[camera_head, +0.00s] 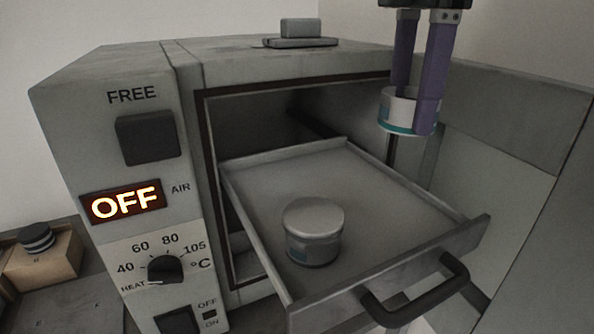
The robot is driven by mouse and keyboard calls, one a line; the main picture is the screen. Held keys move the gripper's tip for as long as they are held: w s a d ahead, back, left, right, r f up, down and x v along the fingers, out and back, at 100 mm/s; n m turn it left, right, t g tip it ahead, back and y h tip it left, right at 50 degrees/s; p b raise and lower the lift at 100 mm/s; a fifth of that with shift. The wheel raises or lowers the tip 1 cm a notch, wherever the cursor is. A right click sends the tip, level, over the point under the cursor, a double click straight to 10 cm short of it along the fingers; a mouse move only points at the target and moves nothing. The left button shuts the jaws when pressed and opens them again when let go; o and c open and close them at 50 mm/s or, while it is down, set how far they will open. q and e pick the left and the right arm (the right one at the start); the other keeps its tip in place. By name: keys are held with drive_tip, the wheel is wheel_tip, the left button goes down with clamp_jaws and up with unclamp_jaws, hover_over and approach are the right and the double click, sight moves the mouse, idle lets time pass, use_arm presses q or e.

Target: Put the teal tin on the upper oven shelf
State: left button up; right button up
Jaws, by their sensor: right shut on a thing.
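The tin with a teal band (393,126), white above the band, hangs upright in my right gripper (412,112). The gripper's purple fingers are shut on it from above, and one finger covers part of its right side. The tin is in the air over the far right side of a pulled-out oven shelf (375,189). A second tin (313,251) with a silver lid and grey-blue side stands on that shelf, near its front left. Whether another shelf lies below is hard to tell. My left gripper is out of view.
The oven (190,130) is open, with its door (500,190) swung out at right. The shelf has a dark handle (420,292) and low raised edges. Its back and right parts are bare. A tan box (45,268) stands at far left.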

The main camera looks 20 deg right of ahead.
sight(388, 221)
wheel_tip(388, 221, down, 13)
drive_tip(key=shift+r, duration=0.2)
drive_tip(key=shift+f, duration=0.1)
drive_tip(key=o, duration=1.4)
wheel_tip(388, 221, up, 12)
drive_tip(key=shift+r, duration=0.15)
